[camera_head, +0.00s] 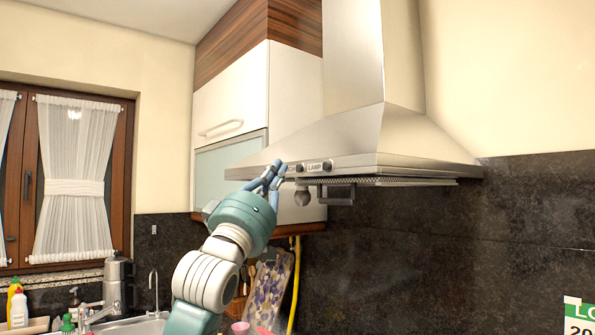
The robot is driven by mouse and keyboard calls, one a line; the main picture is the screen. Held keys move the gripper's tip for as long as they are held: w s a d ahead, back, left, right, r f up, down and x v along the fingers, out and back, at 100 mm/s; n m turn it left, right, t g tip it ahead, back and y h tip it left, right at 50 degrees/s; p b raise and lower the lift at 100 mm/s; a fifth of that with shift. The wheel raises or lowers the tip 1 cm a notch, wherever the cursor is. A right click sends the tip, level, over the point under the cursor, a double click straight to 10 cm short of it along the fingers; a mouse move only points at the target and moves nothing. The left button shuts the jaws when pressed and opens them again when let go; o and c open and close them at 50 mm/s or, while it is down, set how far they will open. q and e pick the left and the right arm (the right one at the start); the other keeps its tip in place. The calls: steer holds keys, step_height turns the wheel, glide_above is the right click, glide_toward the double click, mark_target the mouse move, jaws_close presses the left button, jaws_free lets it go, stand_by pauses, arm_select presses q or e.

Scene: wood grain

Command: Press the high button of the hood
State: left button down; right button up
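The steel range hood (375,130) hangs on the wall at centre right. Its front edge carries a "LAMP" label (314,167), with a small dark round control (327,166) just right of it and another (299,168) just left. Which one is the high button cannot be read. My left gripper (275,168) is raised at the left part of the hood's front edge, its blue fingertips close to the left control. Whether they touch the hood, and how far apart the fingers are, cannot be told. The gripper hides part of the hood edge. My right gripper is out of view.
A white wall cabinet (233,100) stands directly left of the hood. A bracket (337,192) and a round knob-like part hang under the hood. A sink with bottles (18,305) is at lower left.

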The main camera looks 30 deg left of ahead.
arm_select(q)
steer(key=shift+s+a+b, duration=0.1)
steer(key=shift+s+a, duration=0.2)
steer(key=shift+s, duration=0.45)
steer(key=shift+s+a+b, duration=0.15)
steer(key=shift+s+a, duration=0.2)
steer(key=shift+s, duration=0.35)
steer(key=shift+s+a+b, duration=0.1)
steer(key=shift+s+a, duration=0.2)
steer(key=shift+s, duration=0.45)
steer(key=shift+f, duration=0.1)
